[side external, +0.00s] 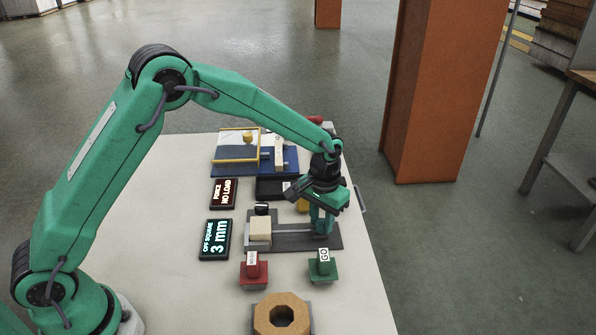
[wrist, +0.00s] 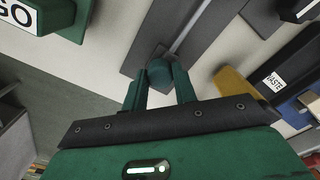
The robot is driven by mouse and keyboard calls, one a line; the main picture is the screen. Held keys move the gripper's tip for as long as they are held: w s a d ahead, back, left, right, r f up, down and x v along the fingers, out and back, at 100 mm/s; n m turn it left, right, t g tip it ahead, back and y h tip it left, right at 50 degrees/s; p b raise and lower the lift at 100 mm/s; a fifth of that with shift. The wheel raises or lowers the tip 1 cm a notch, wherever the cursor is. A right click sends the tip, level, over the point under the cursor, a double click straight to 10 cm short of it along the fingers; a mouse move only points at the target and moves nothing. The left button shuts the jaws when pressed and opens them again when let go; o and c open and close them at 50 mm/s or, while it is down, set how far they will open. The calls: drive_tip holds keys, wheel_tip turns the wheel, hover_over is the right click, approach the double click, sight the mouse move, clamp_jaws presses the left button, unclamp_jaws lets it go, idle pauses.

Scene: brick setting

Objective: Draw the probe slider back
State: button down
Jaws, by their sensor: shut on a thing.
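The probe slider sits on a dark grey base plate (side external: 336,242), with a pale rod (side external: 296,234) running along it. A beige block (side external: 260,229) stands at the plate's left end. My gripper (side external: 322,233) points down at the plate's right end and is shut on the slider's end piece, which the fingers mostly hide in the side view. In the wrist view my gripper (wrist: 163,88) has its two fingers on either side of a dark rounded knob (wrist: 158,54), with the slider rod (wrist: 187,34) leading away beyond it.
A red block (side external: 253,267) and a green GO block (side external: 323,266) stand in front. Displays read "FORCE NO LOAD" (side external: 223,193) and "OFF SQUARE 3 mm" (side external: 215,240). A tan octagonal ring (side external: 262,314) is nearest. Behind are a blue fixture (side external: 230,168) and a WASTE label (wrist: 273,80).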

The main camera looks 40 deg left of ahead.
drive_tip(key=shift+w+d, duration=1.1)
drive_tip(key=shift+w, duration=0.05)
drive_tip(key=c, duration=1.1)
unclamp_jaws()
wheel_tip(320, 180, up, 8)
